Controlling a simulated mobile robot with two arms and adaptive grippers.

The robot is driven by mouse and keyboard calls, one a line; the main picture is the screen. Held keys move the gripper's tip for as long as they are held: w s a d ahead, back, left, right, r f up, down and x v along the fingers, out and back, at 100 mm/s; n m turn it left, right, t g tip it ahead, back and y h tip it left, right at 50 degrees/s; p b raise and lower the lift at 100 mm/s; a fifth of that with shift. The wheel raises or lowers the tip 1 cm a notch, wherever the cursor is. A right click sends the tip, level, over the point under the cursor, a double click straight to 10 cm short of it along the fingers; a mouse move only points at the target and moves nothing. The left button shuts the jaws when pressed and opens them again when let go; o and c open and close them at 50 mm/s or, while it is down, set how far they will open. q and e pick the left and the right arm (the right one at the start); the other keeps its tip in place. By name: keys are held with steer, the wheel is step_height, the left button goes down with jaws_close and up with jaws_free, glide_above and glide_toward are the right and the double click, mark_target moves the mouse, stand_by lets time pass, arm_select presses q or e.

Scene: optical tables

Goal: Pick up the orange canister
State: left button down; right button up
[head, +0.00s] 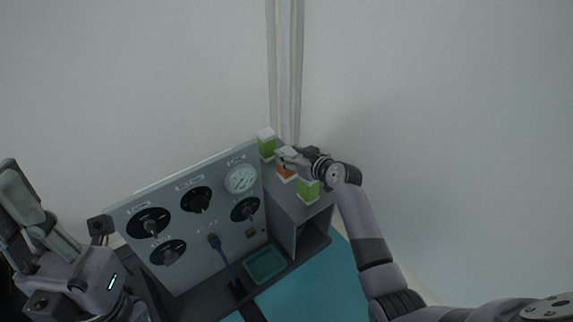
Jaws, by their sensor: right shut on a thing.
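The orange canister (286,172), with a pale top and base, is at the top right of the grey panel unit, between two green canisters. My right gripper (287,158) comes from the right and is shut on it, hiding part of it. Whether the canister's base touches the surface cannot be told. My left gripper (22,212) is at the left edge, well away from the canisters. Its fingers point up and look apart, with nothing seen between them.
One green canister (266,146) stands behind the orange one and another (308,191) in front, both close. The grey panel (220,208) carries dials and a gauge. A teal tray (265,265) lies below, near a blue mat (315,295). White walls rise behind.

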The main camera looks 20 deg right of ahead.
jaws_close()
stand_by(0.5)
